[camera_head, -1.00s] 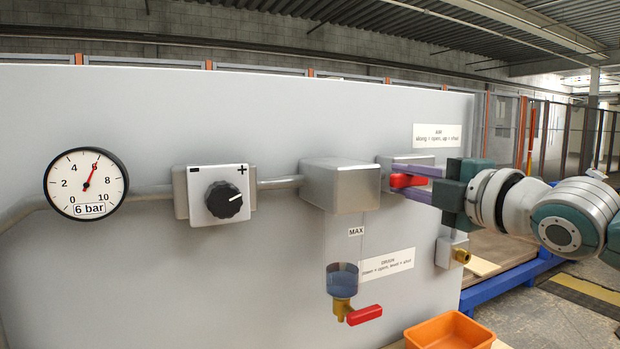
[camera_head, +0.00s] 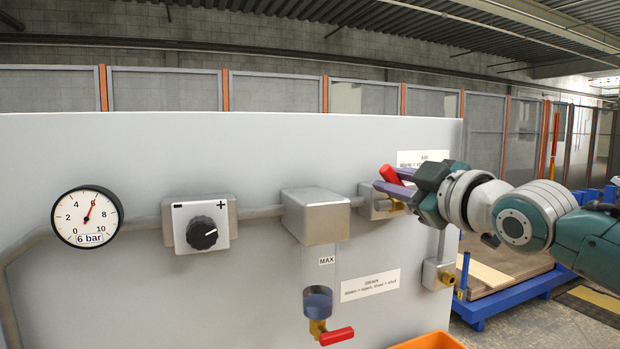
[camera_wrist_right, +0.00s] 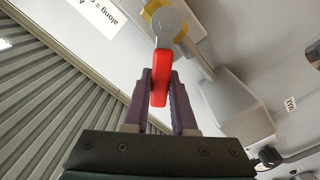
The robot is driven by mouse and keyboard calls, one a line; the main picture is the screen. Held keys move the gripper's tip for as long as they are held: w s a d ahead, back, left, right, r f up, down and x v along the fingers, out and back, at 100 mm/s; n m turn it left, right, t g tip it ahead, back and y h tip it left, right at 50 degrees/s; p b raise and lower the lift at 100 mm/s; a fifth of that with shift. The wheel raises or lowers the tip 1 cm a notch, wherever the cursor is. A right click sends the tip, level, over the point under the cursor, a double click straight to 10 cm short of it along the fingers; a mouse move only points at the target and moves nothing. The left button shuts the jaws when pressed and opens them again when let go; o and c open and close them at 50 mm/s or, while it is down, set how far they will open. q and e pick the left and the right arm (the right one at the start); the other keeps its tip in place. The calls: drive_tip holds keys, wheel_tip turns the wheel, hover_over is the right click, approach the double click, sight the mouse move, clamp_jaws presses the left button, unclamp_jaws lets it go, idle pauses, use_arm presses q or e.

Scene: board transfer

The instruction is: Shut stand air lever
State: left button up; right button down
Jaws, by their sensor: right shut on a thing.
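The red air lever (camera_head: 390,174) is on the valve block (camera_head: 373,200) at the right of the grey panel. It is tilted, its free end pointing up and to the left. My right gripper (camera_head: 394,186) comes in from the right and is shut on the lever. In the right wrist view the red lever (camera_wrist_right: 161,68) sits between the two purple fingers of my right gripper (camera_wrist_right: 159,90), and its grey pivot end shows beyond them. The AIR label (camera_head: 423,158) above is partly covered by my gripper. My left gripper is not in view.
A gauge (camera_head: 87,217) reads about 6 bar. Along the pipe are a black knob (camera_head: 202,234) and a grey box (camera_head: 316,216). An orange bin (camera_head: 430,342) is at the bottom edge.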

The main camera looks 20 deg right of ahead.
drive_tip(key=d+m, duration=0.1)
drive_tip(key=m, duration=0.1)
drive_tip(key=r+m, duration=0.1)
drive_tip(key=shift+d+m+p, duration=0.4)
drive_tip(key=shift+w+d+r+m, duration=0.1)
drive_tip(key=shift+d+m, duration=0.2)
drive_tip(key=shift+m, duration=0.25)
drive_tip(key=shift+d+r+m, duration=0.1)
drive_tip(key=shift+d+m, duration=0.2)
drive_tip(key=shift+m, duration=0.25)
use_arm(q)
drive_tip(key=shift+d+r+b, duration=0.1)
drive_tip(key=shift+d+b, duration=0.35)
use_arm(e)
drive_tip(key=shift+d+m, duration=0.6)
drive_tip(key=shift+m, duration=0.6)
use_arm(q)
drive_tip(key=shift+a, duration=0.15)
use_arm(e)
drive_tip(key=c, duration=0.7)
unclamp_jaws()
drive_tip(key=shift+w, duration=0.1)
drive_tip(key=shift+r, duration=0.1)
